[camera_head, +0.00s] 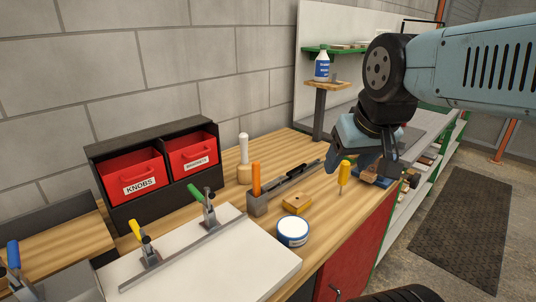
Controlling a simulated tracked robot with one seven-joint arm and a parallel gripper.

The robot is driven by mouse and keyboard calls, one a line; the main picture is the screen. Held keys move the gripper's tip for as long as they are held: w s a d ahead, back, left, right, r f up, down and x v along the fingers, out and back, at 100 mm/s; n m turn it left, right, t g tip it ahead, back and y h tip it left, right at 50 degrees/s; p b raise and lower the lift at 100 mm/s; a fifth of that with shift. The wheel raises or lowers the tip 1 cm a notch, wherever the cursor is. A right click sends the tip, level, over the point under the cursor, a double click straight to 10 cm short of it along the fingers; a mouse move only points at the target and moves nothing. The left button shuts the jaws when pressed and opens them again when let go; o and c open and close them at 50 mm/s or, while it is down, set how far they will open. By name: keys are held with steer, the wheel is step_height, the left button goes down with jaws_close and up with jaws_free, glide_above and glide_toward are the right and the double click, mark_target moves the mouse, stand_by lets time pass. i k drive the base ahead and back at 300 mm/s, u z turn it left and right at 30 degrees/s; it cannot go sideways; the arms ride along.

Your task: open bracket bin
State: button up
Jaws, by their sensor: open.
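The bracket bin (191,152) is the right one of two red bins in a black cabinet (112,150) at the left of the workbench. Its small white label is hard to read but seems to say brackets. The fingers are partly hidden by the wrist.
The knobs bin (131,174) sits left of the bracket bin. A white board (215,262) with toggle clamps lies in front of the cabinet. A white-handled tool (244,148), an orange-handled tool (256,180), a yellow screwdriver (344,174) and a round tin (293,232) stand between gripper and bins.

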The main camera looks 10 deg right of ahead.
mark_target(189, 154)
steer(key=u, duration=0.55)
steer(key=k, duration=0.35)
steer(key=u, duration=0.25)
steer(key=i, duration=0.45)
steer(key=z, duration=0.05)
